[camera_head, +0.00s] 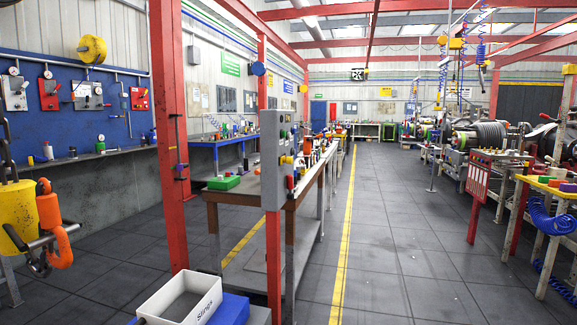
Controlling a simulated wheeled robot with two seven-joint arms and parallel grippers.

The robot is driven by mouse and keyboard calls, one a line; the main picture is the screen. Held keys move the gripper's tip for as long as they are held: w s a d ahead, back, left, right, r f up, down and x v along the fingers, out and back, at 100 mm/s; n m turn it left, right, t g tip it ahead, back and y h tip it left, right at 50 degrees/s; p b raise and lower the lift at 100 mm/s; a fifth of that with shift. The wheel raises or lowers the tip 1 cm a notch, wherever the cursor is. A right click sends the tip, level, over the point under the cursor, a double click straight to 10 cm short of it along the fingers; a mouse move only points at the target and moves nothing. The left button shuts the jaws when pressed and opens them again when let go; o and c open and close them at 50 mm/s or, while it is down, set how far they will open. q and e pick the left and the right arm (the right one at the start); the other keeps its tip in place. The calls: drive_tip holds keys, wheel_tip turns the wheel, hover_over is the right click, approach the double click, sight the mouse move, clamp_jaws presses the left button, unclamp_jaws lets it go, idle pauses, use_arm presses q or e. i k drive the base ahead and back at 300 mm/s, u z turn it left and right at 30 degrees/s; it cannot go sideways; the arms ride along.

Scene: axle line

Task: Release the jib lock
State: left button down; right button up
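Neither of my grippers shows in the head view. A red upright post (168,120) stands left of the middle, with a thin dark rod and a small purple knob (181,167) on its side. I cannot tell for sure whether this is the jib lock. A yellow hoist block (18,215) hangs on a dark chain at the left edge. An orange hook piece (50,225) and a grey metal bar are beside it.
A grey control box (272,160) is on a second red post by a workbench. A white bin marked "Slings" (205,302) stands in front. A red-framed panel (478,182) stands at the right. The floor right of the yellow line (341,245) is clear.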

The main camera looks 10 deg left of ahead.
sight(287, 160)
drive_tip(key=i, duration=1.35)
drive_tip(key=z, duration=0.75)
